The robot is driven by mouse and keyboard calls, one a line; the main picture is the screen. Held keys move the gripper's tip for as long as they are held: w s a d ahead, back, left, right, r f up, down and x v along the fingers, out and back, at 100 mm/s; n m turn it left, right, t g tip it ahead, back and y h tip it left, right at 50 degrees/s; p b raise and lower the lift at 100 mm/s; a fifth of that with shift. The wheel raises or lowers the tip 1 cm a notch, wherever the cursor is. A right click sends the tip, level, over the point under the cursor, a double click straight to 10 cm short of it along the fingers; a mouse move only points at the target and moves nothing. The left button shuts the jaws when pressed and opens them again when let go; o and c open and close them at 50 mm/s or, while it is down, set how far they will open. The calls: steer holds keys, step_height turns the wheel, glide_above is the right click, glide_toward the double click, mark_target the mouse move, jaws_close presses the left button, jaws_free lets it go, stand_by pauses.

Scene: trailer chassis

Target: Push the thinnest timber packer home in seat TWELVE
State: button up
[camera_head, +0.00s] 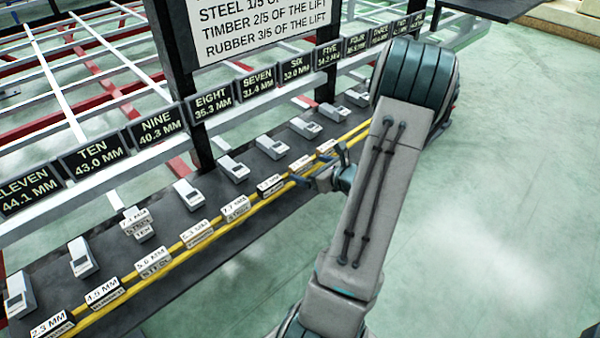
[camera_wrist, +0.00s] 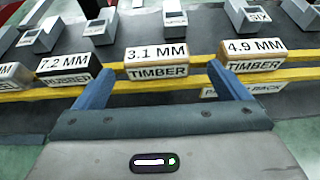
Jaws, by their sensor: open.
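In the wrist view a packer labelled 3.1 MM TIMBER (camera_wrist: 157,62) sits on the yellow-railed rack. My gripper (camera_wrist: 160,72) is open, with one finger to each side of that packer and nothing gripped. A 4.9 MM TIMBER packer (camera_wrist: 253,57) stands just right of the right finger, and a 7.2 MM packer (camera_wrist: 68,68), apparently rubber, is left of the left finger. In the head view my gripper (camera_head: 320,168) is over the far part of the rack, and the arm hides what lies beyond it. A sign for seat TWELVE is not in view.
Seat signs run from ELEVEN (camera_head: 29,190) at left past TEN (camera_head: 96,158) to lower numbers. Grey seat units line the dark bench below them. A STEEL packer (camera_head: 137,225) is at the unit by TEN. A lift-fraction board (camera_head: 262,30) stands behind. Green floor at right is open.

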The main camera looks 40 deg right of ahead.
mark_target(297, 163)
steer(key=x, duration=0.2)
steer(key=b+x, duration=0.1)
steer(key=x, duration=0.1)
steer(key=b+x, duration=0.1)
steer(key=x, duration=0.1)
steer(key=shift+w+a+r, duration=0.2)
steer(key=shift+w, duration=0.1)
steer(key=c, duration=1.1)
